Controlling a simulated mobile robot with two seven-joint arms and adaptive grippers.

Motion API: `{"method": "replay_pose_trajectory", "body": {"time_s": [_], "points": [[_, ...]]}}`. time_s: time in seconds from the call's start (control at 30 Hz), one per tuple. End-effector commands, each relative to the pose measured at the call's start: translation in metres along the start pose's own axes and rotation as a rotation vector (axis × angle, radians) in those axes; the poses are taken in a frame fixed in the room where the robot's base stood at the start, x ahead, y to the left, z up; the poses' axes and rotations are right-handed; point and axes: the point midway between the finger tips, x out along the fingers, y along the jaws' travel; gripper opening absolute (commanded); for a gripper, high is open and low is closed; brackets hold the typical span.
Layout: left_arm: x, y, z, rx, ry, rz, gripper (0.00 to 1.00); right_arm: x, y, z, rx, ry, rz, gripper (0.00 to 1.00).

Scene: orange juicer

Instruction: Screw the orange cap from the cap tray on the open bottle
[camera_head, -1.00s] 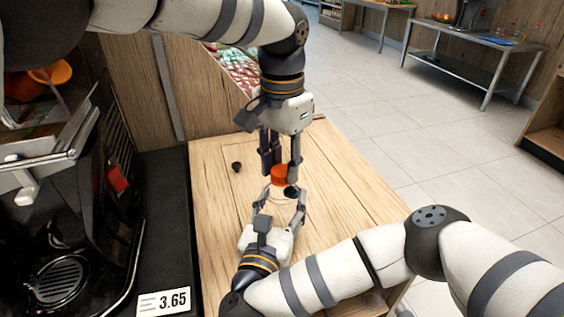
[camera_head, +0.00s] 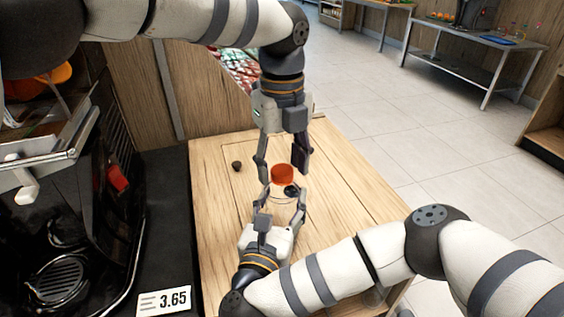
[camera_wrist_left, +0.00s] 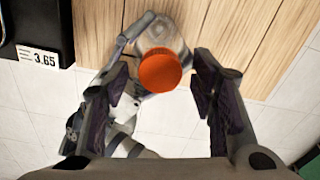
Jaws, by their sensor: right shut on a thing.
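The orange cap (camera_head: 282,173) sits on top of the clear bottle (camera_head: 279,188), over the wooden table. In the left wrist view the cap (camera_wrist_left: 160,70) covers the bottle's mouth, with the clear bottle body (camera_wrist_left: 168,32) behind it. How tightly the cap sits cannot be seen. My left gripper (camera_head: 283,172) comes down from above. Its fingers are spread on both sides of the cap with gaps. My right gripper (camera_head: 284,199) is shut on the bottle from the front. The cap tray is not recognisable in these views.
A small dark knob-like object (camera_head: 237,166) lies on the wooden table (camera_head: 345,200), left of the bottle. The black juicer machine (camera_head: 75,215) and a 3.65 price sign (camera_head: 164,301) stand at the left. The table right of the bottle is clear.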

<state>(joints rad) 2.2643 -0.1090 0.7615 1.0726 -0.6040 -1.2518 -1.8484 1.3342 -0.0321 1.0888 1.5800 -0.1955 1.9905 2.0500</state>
Motion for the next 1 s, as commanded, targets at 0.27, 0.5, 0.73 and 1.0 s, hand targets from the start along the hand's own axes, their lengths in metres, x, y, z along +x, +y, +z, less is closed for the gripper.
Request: {"method": "replay_pose_trajectory", "body": {"time_s": [0.27, 0.5, 0.73, 1.0], "points": [[-0.025, -0.001, 0.000, -0.001, -0.002, -0.003, 0.51, 0.000, 0.000, 0.000, 0.000, 0.000, 0.000, 0.00], [-0.045, 0.000, 0.000, -0.001, 0.000, -0.001, 0.51, 0.000, 0.000, 0.000, 0.000, 0.000, 0.000, 0.00], [-0.045, 0.000, 0.000, -0.002, 0.000, 0.000, 0.49, 0.000, 0.000, 0.000, 0.000, 0.000, 0.000, 0.00], [-0.054, -0.001, 0.000, -0.518, -0.001, -0.002, 0.49, 0.000, 0.000, 0.000, 0.000, 0.000, 0.000, 0.00]]}}
